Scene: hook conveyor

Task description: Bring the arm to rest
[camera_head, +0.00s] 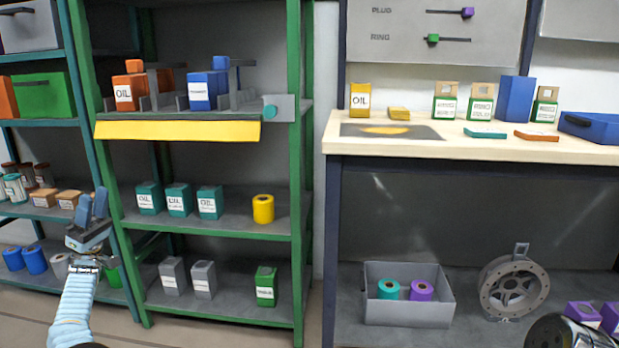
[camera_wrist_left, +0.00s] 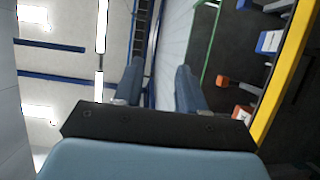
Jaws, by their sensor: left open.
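My left gripper (camera_head: 93,207) points up in front of the left green shelf unit, at the lower left of the head view. In the left wrist view its two blue fingers (camera_wrist_left: 158,85) stand apart with nothing between them. The left arm comes up from the bottom edge. At the lower right corner of the head view a dark rounded metal part shows, which I cannot identify for sure. My right gripper is not to be made out.
A green shelf unit (camera_head: 300,150) holds oil boxes, a yellow roll (camera_head: 263,209) and a yellow front strip (camera_head: 178,130). The workbench (camera_head: 470,152) carries several boxes. Below it are a grey bin (camera_head: 408,311) and a grey wheel (camera_head: 514,287).

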